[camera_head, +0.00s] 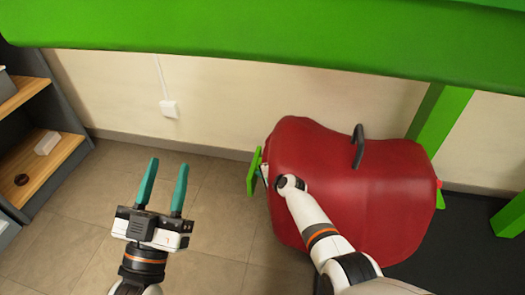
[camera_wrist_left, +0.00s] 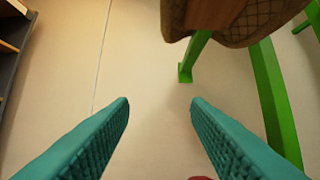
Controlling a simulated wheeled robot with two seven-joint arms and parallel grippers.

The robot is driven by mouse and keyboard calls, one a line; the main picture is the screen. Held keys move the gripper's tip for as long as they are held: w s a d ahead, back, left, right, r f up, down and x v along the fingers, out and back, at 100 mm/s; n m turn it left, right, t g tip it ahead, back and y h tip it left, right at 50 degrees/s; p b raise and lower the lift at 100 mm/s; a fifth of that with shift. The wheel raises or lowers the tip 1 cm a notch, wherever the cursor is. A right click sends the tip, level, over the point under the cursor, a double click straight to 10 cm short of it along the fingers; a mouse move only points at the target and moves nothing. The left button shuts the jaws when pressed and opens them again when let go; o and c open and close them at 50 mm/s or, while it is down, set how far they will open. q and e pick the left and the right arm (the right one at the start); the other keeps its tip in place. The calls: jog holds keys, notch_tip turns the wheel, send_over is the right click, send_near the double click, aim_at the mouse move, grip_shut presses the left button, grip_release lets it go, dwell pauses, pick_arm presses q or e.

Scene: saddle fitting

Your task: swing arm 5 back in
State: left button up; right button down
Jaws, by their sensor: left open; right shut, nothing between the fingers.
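My left gripper (camera_head: 167,165) has two teal fingers, spread apart and empty, over the floor left of the red rounded body. Its fingers also show wide apart in the left wrist view (camera_wrist_left: 160,105), with only wall between them. My right arm reaches across the front of the red body (camera_head: 350,190); its gripper (camera_head: 266,174) is mostly hidden behind the wrist, close to a narrow green plate (camera_head: 254,172) at the body's left side. I cannot tell whether they touch. No number shows, so I cannot tell which part is arm 5.
A green beam (camera_head: 250,45) crosses the top, with a green leg (camera_head: 438,120) behind the red body. A black handle (camera_head: 358,146) stands on the body. A shelf (camera_head: 45,165) is at the left. In the left wrist view, a brown quilted piece (camera_wrist_left: 265,20) hangs above green legs (camera_wrist_left: 272,105).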

pick_arm(q)
jog(key=s+a+f+g+y+p, duration=0.2)
jog(key=s+f+g, duration=0.1)
jog(key=f+g, duration=0.4)
jog(key=s+a+f+g+y+p, duration=0.2)
jog(key=f+g, duration=0.5)
jog(key=f, duration=0.4)
jog(key=shift+s+a+n+g+y+p, duration=0.3)
jog(key=shift+s+n+g+y+p, duration=0.1)
jog(key=shift+s+p, duration=0.25)
pick_arm(e)
notch_tip(320, 180, up, 10)
jog(key=shift+t, duration=0.3)
